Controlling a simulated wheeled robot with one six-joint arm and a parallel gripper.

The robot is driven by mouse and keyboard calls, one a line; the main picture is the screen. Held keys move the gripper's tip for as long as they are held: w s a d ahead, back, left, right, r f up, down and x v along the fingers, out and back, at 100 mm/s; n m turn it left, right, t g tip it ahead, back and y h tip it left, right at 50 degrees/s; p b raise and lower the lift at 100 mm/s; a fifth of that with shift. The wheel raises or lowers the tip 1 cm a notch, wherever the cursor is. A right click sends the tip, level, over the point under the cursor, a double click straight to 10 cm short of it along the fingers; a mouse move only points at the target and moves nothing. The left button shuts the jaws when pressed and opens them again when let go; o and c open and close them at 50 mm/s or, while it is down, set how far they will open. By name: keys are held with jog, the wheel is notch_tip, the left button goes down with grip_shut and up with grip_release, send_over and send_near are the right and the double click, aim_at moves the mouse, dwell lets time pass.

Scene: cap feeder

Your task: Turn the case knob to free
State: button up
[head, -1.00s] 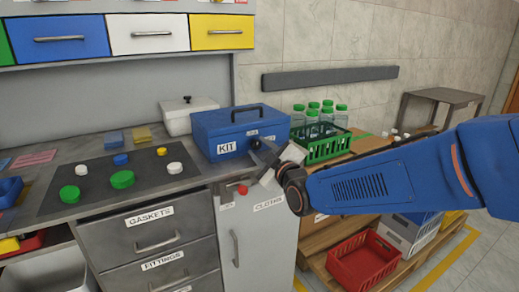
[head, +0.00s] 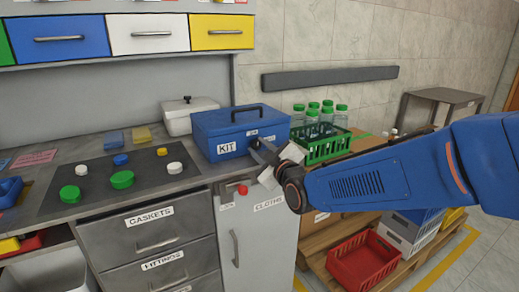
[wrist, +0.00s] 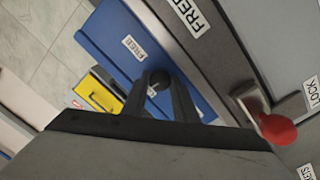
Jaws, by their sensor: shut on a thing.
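The blue case (head: 228,142) with a KIT label stands on the right end of the worktop. Its handle is on top and small labels are on its front. My gripper (head: 257,148) is at the right part of the case's front. In the wrist view, my gripper (wrist: 168,84) is shut on the dark round case knob (wrist: 157,80), with a finger on either side. A FREE label (wrist: 132,47) is on the blue face near the knob. The fingers hide part of the knob, and I cannot tell which way it points.
A red knob (head: 242,189) sits on the grey cabinet below; it also shows close to my gripper in the wrist view (wrist: 277,129). A green crate with bottles (head: 328,147) stands right of the case.

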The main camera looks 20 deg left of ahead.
jog(key=m, duration=0.3)
jog(key=shift+m, duration=0.4)
jog(key=m, duration=0.4)
jog(key=shift+g, duration=0.4)
jog(key=m, duration=0.4)
jog(key=shift+m, duration=0.4)
jog(key=shift+m+g, duration=0.4)
jog(key=shift+m, duration=1.4)
jog(key=o, duration=0.8)
jog(key=shift+d+r, duration=0.1)
jog(key=shift+d, duration=0.05)
jog(key=v, duration=1.7)
jog(key=shift+s+f, duration=0.15)
jog(key=shift+f, duration=0.05)
